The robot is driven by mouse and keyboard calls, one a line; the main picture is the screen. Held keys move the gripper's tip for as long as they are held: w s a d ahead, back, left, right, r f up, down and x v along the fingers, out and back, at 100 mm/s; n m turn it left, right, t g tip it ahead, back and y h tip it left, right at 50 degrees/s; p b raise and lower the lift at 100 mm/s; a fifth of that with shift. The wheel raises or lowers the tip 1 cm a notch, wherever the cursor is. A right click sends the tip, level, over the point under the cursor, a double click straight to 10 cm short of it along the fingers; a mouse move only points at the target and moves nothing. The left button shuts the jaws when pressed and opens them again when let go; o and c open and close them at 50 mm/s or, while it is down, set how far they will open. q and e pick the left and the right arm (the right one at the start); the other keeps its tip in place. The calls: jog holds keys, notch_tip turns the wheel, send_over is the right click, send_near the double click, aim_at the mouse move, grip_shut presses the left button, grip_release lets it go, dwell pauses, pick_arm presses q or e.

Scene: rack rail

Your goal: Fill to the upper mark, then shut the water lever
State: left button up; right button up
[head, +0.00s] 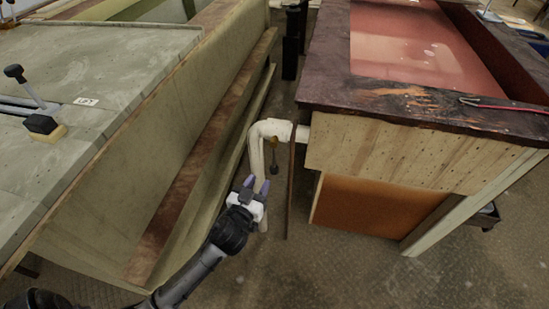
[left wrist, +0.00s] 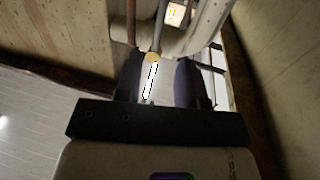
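A white pipe (head: 258,140) comes out of the side of the right-hand tank and bends down. A small lever (head: 274,155) with a yellowish shaft and dark end hangs by the pipe; I take it for the water lever. My left gripper (head: 256,184) is just below and left of it, fingers apart. In the left wrist view, a rod with a yellowish part (left wrist: 153,57) appears between the open fingers (left wrist: 160,85); I cannot tell if they touch it. The right-hand tank has a red, glossy inside (head: 410,45). I see no clear level mark. My right gripper is out of view.
A grey bench top (head: 100,60) at left carries a black-knobbed handle (head: 30,90) and a small label (head: 87,101). Red-handled pliers (head: 505,105) lie on the tank's dark rim (head: 430,112). A narrow gap of floor (head: 290,260) separates the wooden sides; a thin upright post (head: 291,190) stands there.

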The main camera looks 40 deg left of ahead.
aim_at(273, 158)
pick_arm(q)
jog(key=b+x, duration=0.3)
jog(key=x, duration=0.7)
jog(key=shift+f, duration=0.15)
jog(key=shift+w+a+b, duration=0.15)
jog(key=shift+w+b, duration=0.2)
jog(key=shift+w, duration=0.2)
jog(key=c, duration=0.6)
grip_shut()
